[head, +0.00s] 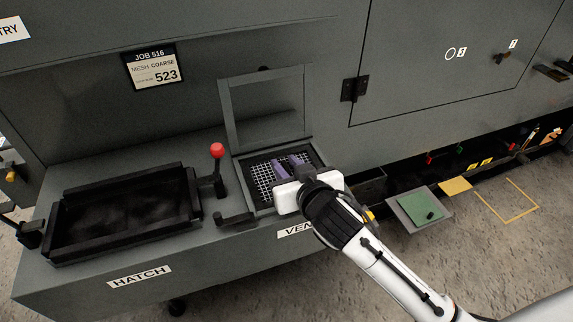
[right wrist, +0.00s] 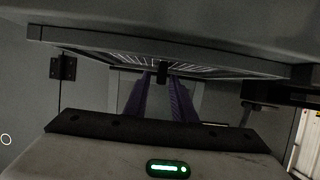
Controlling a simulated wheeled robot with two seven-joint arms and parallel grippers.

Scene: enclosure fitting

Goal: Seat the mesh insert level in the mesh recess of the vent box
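The vent box (head: 240,178) is the open, dark-framed box at the right end of the bench in the head view. The mesh insert (head: 264,176), a pale grid, lies within its frame; my right gripper covers its near right part, so I cannot tell if it is level. In the right wrist view the mesh (right wrist: 205,69) shows behind a frame edge, with a small black tab (right wrist: 164,73). My right gripper (head: 285,162) has its purple fingers over the mesh. Their tips (right wrist: 161,74) are at the tab; whether they grip it is unclear. My left gripper is not seen.
The box's lid (head: 265,108) stands raised behind. Left of the box are a red-knobbed lever (head: 217,150) and a dark hatch tray (head: 60,222). A job card (head: 152,66) hangs on the wall. A green mat (head: 415,206) lies at the right.

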